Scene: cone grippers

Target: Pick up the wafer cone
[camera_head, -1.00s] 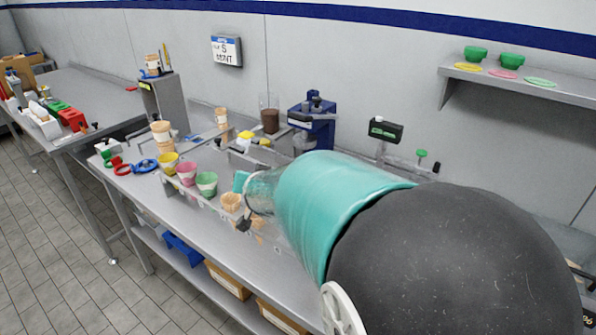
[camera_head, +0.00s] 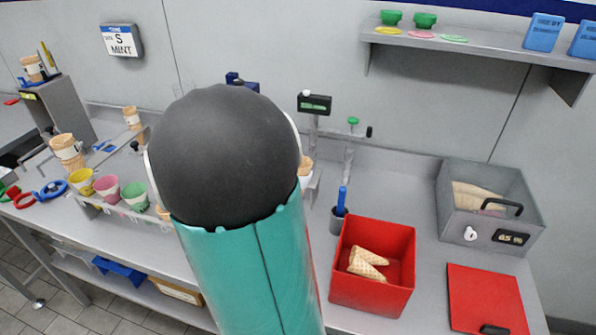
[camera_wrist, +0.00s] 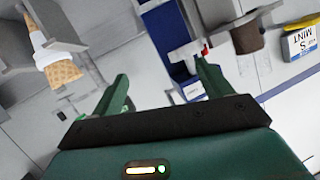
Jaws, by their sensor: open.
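Wafer cones (camera_head: 367,262) lie in an open red bin (camera_head: 345,298) on the counter, right of my arm in the head view. More pale cones (camera_head: 475,197) lie in a grey lidded-looking box (camera_head: 462,232) further right. The wrist view shows a wafer cone (camera_wrist: 62,72) with a white wrap in a grey holder at the upper left. My gripper (camera_wrist: 163,88) has two green fingers spread apart, with nothing between them. In the head view my arm hides the gripper and the middle of the counter.
Yellow, pink and green cups (camera_head: 106,188) stand in a rack at left, near stacked cones (camera_head: 67,150). A blue-handled tool (camera_head: 341,201) stands beside the red bin. A red panel (camera_head: 485,298) lies at right. A wall shelf (camera_head: 470,50) hangs above. Some counter between the bins is clear.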

